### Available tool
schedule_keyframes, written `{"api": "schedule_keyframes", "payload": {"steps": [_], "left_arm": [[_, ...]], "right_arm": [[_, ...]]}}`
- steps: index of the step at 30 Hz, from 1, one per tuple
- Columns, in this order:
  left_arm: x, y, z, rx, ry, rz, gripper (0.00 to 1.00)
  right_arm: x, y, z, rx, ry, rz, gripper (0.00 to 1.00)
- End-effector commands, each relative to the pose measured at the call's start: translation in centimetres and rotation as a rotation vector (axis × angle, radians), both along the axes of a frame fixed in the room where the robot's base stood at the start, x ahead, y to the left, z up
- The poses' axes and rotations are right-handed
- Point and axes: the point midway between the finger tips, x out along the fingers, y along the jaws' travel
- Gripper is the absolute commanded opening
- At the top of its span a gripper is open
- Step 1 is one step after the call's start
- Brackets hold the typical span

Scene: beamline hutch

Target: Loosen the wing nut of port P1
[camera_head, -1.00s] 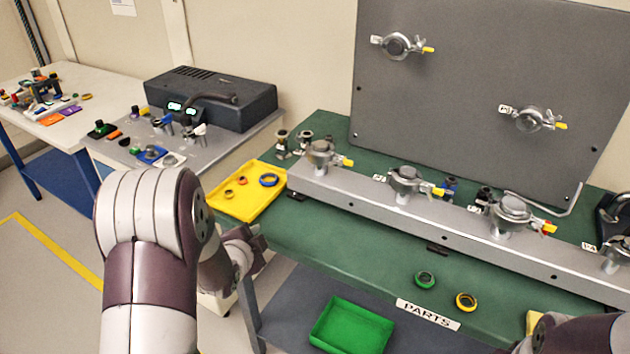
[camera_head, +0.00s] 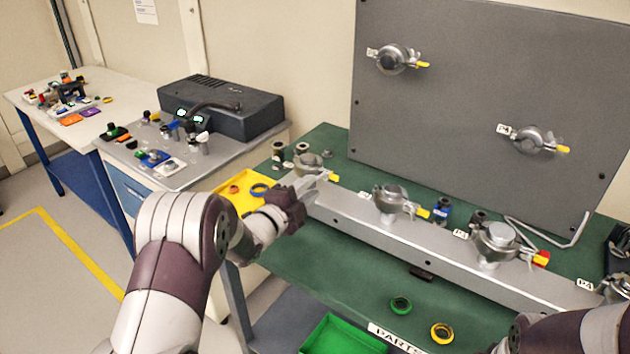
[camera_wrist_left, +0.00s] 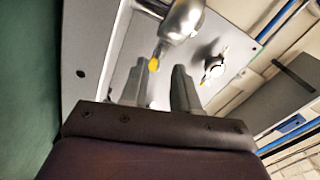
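The leftmost clamp on the grey rail (camera_head: 350,212), likely port P1, is a silver clamp (camera_head: 309,162) with a yellow-tipped wing nut (camera_head: 333,177) on its right side. Its label is hidden, apparently behind my left gripper. My left gripper (camera_head: 308,184) is at the rail's left end, just in front of and below this clamp. In the left wrist view the two fingers (camera_wrist_left: 158,78) are apart and empty. The yellow tip (camera_wrist_left: 153,64) shows just beyond them, between their ends, with the silver clamp (camera_wrist_left: 183,18) above. Contact cannot be told. My right gripper is out of view.
More clamps stand along the rail, the nearest (camera_head: 391,201) to the right. A grey upright panel (camera_head: 470,90) stands behind. A yellow tray (camera_head: 229,192) lies left of my gripper.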

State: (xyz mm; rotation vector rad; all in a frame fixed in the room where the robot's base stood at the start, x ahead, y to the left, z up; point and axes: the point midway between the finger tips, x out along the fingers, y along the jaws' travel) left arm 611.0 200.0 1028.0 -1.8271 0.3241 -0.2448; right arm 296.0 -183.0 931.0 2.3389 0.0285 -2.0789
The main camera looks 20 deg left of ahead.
Motion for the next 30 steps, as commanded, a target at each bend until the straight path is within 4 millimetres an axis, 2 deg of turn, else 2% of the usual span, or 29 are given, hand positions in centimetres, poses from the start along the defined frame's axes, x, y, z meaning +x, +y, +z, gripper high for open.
{"api": "schedule_keyframes", "payload": {"steps": [3, 6, 16, 17, 19, 20, 30], "left_arm": [[1.7, -0.7, 0.1, -0.001, 0.000, 0.000, 0.30], [2.6, -1.0, 0.0, 0.000, 0.001, 0.000, 0.30], [3.1, -1.1, 0.0, -0.001, 0.002, 0.001, 0.30], [3.1, -1.1, 0.0, -0.001, 0.002, 0.001, 0.27], [3.1, -1.1, 0.0, -0.001, 0.002, 0.001, 0.04], [3.1, -1.1, 0.0, -0.001, 0.002, 0.001, 0.00], [3.1, -1.1, -0.1, -0.018, 0.008, 0.001, 0.00]], "right_arm": [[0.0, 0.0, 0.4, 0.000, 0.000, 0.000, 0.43], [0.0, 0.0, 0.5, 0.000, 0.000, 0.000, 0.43], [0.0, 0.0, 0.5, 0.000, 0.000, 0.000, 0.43], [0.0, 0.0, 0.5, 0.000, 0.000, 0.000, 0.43], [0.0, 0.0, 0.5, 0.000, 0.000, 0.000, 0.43], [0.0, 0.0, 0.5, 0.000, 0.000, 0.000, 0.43], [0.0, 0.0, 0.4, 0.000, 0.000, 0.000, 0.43]]}}
